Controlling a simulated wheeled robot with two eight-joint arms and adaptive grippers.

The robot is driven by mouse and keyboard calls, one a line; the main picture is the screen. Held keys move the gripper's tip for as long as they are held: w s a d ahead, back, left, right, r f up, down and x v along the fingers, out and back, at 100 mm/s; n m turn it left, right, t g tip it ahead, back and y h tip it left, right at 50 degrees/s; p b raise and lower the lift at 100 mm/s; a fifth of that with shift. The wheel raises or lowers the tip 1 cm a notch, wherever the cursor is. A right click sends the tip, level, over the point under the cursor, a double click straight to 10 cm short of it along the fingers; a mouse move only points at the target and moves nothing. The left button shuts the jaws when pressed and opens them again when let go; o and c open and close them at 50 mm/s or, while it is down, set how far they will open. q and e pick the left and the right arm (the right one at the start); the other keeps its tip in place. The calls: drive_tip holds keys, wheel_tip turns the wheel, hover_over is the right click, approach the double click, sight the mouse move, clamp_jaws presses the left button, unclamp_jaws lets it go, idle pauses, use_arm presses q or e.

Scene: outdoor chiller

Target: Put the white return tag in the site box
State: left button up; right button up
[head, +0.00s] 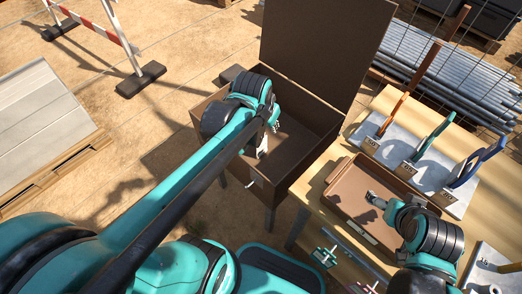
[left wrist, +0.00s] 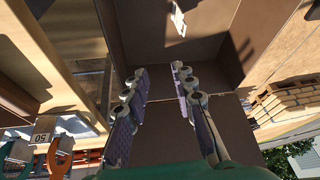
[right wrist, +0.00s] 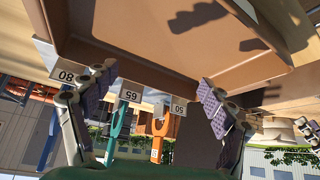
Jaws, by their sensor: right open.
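The site box (head: 312,128) is a brown box on legs with its lid raised. My left gripper (head: 264,132) is over its opening; the left wrist view shows the two fingers (left wrist: 160,82) apart with nothing between them. A small white piece, apparently the return tag (left wrist: 178,18), shows inside the box, beyond the fingertips. I cannot tell whether it rests on the floor. My right gripper (head: 376,200) is open and empty over a brown tray (head: 338,196) on the table; its fingers (right wrist: 145,95) also show apart in the right wrist view.
The wooden table (head: 390,103) stands right of the box. Behind the tray, a grey rack (head: 425,173) holds orange, green and blue tools with number labels. Pipes (head: 450,82) lie behind a fence. A pallet (head: 62,170) and a striped barrier (head: 95,24) are at left.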

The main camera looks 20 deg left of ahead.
use_arm(q)
drive_tip(key=s+d+n+t, duration=0.1)
drive_tip(key=s+d+t, duration=0.1)
drive_tip(key=s, duration=0.8)
drive_tip(key=shift+d+r, duration=0.2)
drive_tip(key=shift+d, duration=0.05)
idle(0.7)
